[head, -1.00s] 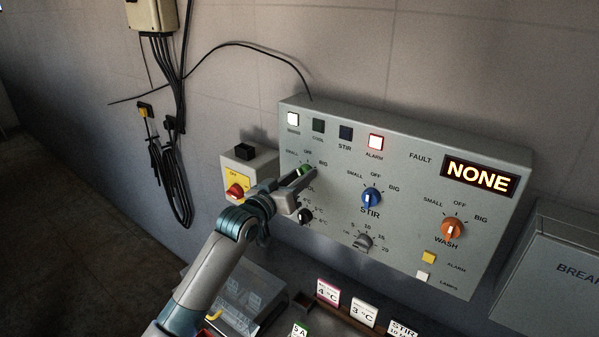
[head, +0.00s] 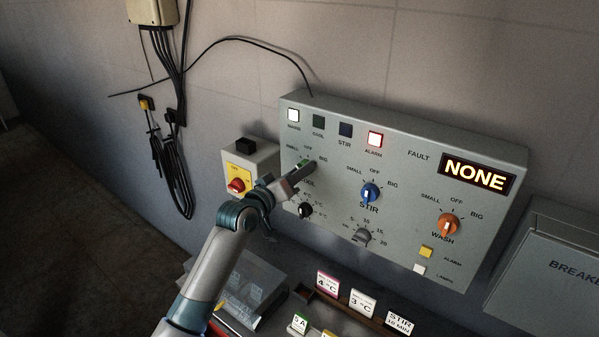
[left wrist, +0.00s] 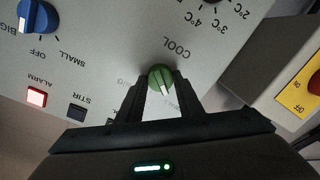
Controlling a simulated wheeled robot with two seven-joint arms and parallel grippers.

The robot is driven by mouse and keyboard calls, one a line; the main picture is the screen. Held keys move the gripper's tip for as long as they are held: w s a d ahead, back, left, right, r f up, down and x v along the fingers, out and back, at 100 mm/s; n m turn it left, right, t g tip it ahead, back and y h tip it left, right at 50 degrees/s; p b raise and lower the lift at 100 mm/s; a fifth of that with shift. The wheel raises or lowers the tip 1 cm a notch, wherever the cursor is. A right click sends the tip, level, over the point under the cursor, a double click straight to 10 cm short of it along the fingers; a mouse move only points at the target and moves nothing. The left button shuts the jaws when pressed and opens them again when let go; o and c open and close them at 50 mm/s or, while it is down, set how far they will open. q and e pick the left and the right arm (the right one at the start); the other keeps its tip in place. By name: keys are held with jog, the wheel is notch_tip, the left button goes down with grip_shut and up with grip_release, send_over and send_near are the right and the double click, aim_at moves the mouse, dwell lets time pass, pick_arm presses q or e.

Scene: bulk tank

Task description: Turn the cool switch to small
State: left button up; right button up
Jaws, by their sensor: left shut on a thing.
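The cool switch is a green knob (left wrist: 161,79) with a white pointer mark, on the grey control panel (head: 330,220). In the left wrist view, which is turned upside down, it sits between my left gripper's (left wrist: 160,98) two fingers, and the COOL label shows above it. Its white mark points down and slightly right there, roughly toward the small side; fingers partly hide its position labels. In the head view my left gripper (head: 308,170) is shut on the knob and mostly covers it. My right gripper is not in view.
A blue STIR knob (head: 370,193), an orange WASH knob (head: 448,225) and a black dial (head: 305,210) are nearby on the panel. A box with a red-and-yellow switch (head: 237,186) stands left. The white lamp and red ALARM lamp (head: 375,139) are lit; the display (head: 477,175) reads NONE.

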pick_arm(q)
jog(key=o, duration=1.1)
jog(key=shift+c, duration=0.2)
jog(key=shift+s+a, duration=0.1)
jog(key=b+v, duration=0.5)
jog(key=v, duration=1.2)
jog(key=shift+a, duration=0.1)
